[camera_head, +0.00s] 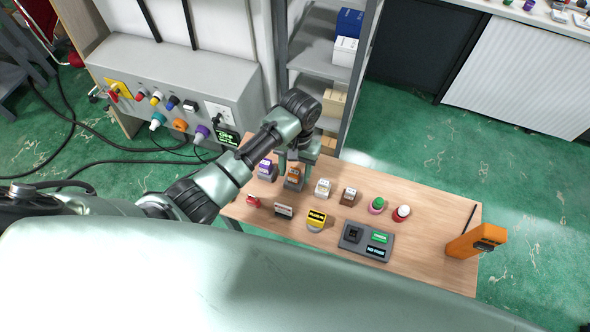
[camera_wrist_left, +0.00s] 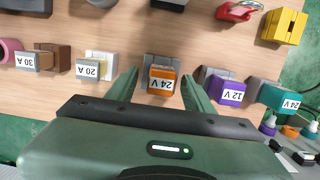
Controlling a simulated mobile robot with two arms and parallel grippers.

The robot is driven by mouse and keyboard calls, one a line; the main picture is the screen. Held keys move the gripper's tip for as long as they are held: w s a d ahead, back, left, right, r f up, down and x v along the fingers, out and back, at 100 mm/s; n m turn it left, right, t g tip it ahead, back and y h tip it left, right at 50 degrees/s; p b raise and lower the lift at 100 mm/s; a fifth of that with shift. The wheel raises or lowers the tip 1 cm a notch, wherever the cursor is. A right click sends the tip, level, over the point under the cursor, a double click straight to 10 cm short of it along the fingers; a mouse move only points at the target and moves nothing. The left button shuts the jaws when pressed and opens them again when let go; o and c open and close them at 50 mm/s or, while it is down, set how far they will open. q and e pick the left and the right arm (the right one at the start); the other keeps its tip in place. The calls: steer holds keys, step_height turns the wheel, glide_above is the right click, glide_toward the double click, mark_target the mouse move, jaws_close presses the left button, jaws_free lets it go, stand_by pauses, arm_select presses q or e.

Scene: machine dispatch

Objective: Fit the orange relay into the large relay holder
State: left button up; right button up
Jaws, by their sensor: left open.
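The orange relay (camera_wrist_left: 162,84), labelled 24 V, sits at a grey block on the wooden table, between the two fingers of my left gripper (camera_wrist_left: 158,92) in the left wrist view. The gripper is open, with a finger on each side and a visible gap to the relay. In the head view the orange relay (camera_head: 294,175) shows just below my left gripper (camera_head: 297,160), which points down from above. I cannot tell for sure which thing is the large relay holder. My right gripper is not in view.
A purple 12 V relay (camera_wrist_left: 230,91) and a white 20 A block (camera_wrist_left: 94,70) flank it closely. A grey console with a screen (camera_head: 366,241) and an orange meter (camera_head: 477,241) stand to the right. A grey panel cabinet (camera_head: 170,80) and shelves (camera_head: 320,62) stand behind.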

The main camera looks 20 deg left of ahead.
mark_target(295, 171)
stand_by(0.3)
arm_select(q)
steer(key=shift+r+p, duration=0.3)
steer(key=shift+r, duration=1.45)
steer(key=shift+w, duration=0.1)
